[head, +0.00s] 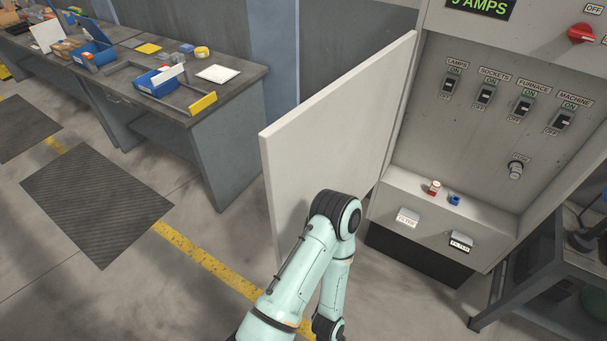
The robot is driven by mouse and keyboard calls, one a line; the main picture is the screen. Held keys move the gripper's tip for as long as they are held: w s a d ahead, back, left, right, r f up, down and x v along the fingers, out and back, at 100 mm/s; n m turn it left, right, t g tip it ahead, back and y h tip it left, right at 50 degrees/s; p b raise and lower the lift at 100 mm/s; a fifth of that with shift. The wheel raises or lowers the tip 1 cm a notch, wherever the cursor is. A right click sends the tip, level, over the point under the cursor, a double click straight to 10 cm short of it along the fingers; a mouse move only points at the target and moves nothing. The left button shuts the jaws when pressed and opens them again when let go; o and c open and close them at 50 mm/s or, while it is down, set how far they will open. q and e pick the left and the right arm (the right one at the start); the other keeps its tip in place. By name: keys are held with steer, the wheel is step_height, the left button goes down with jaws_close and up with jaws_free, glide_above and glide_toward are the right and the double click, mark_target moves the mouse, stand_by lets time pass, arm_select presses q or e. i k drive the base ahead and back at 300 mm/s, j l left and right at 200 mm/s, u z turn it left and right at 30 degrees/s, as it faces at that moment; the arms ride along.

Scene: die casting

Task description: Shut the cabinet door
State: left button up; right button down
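The cabinet door (325,128) is a plain pale panel. It stands wide open at the left side of the cabinet (477,142), swung out toward the left and the front. The cabinet's inside is exposed, with several labelled switches and a fuse on its back panel. One of my arms reaches up from the bottom in front of the door's lower part and bends down again, hiding that part. I cannot tell whether the arm touches the door. Neither gripper is in view.
A dark metal stand (535,290) is at the lower right. A workbench (235,88) with trays is at the upper left. Floor mats (95,205) lie left.

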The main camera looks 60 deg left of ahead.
mark_target(336, 139)
steer(key=j+u, duration=0.25)
steer(key=u, duration=0.2)
steer(key=j+u, duration=0.25)
steer(key=u, duration=0.2)
